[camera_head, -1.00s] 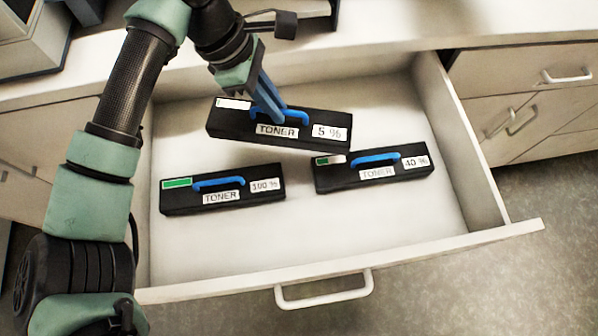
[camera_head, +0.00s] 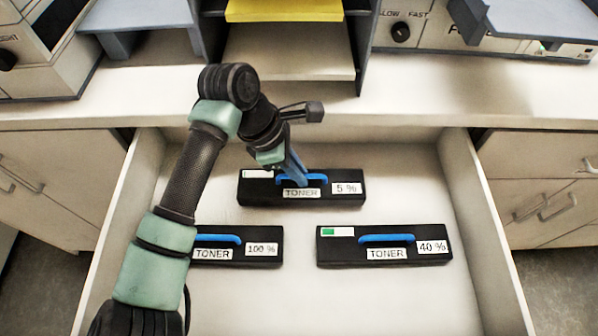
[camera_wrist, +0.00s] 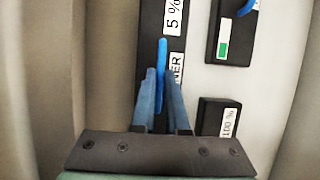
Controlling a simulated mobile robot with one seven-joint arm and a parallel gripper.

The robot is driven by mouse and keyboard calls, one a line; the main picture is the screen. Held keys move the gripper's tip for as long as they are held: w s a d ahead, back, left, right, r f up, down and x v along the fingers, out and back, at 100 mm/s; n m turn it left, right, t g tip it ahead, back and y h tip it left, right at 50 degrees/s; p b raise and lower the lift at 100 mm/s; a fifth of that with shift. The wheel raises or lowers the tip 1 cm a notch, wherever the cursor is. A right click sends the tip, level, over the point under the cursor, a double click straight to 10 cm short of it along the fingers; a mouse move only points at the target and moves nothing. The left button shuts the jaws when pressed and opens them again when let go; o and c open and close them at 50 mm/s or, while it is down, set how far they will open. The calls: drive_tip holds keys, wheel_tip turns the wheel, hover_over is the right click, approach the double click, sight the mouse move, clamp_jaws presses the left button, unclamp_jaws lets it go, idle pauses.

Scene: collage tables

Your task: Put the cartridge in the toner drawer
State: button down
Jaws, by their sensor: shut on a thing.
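The black toner cartridge marked 5 % (camera_head: 260,193) has a blue handle and a nearly empty white gauge strip. My gripper (camera_head: 295,174) is shut on that handle from above. The cartridge is level inside the open toner drawer (camera_head: 400,187), toward its back; whether it touches the drawer floor I cannot tell. In the wrist view the gripper fingers (camera_wrist: 161,95) straddle the blue handle (camera_wrist: 161,62), and the 5 % label shows above it.
In the drawer, a 100 % cartridge (camera_head: 232,262) lies front left, partly behind my arm, and a 40 % cartridge (camera_head: 345,255) front right. Free floor lies right of the held cartridge. The counter (camera_head: 400,108) with machines is behind.

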drive_tip(key=shift+w+f, duration=0.1)
drive_tip(key=shift+f, duration=0.5)
drive_tip(key=shift+f, duration=0.1)
drive_tip(key=c, duration=0.9)
unclamp_jaws()
drive_tip(key=v, duration=1.2)
